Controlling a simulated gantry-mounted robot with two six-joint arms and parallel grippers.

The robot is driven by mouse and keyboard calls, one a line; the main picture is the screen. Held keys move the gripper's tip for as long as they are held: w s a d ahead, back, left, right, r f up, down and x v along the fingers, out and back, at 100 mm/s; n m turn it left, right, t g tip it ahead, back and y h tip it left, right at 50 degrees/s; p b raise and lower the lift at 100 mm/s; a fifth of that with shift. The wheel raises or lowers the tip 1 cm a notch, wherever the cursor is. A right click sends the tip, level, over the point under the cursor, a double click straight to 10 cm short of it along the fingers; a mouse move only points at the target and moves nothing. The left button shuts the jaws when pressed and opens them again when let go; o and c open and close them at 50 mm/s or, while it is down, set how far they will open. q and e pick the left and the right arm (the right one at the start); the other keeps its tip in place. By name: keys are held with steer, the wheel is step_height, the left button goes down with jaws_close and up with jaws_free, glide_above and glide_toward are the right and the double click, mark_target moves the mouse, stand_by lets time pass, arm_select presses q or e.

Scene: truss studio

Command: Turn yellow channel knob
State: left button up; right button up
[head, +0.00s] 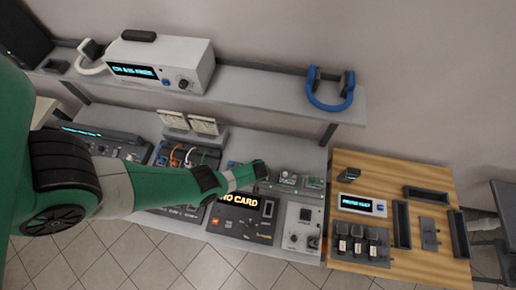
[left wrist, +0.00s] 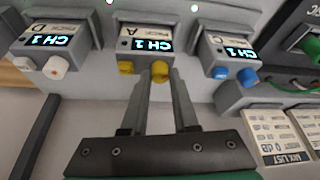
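In the left wrist view, a grey unit marked A with a "CH 1" display (left wrist: 146,44) carries two yellow knobs, a left one (left wrist: 126,68) and a right one (left wrist: 160,72). My left gripper (left wrist: 161,78) has its fingers apart, with the right yellow knob in line between the fingertips. I cannot tell whether the fingers touch it. In the head view my left arm reaches from the left, and its gripper (head: 262,171) is at the row of small units (head: 287,180) at the back of the bench. The yellow knobs cannot be made out there. My right gripper is not in view.
Cards (left wrist: 285,138) stand at right. In the head view, a "NO CARD" panel (head: 240,215) lies below the arm; a shelf (head: 270,98) runs above.

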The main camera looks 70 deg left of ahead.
arm_select(q)
jaws_close()
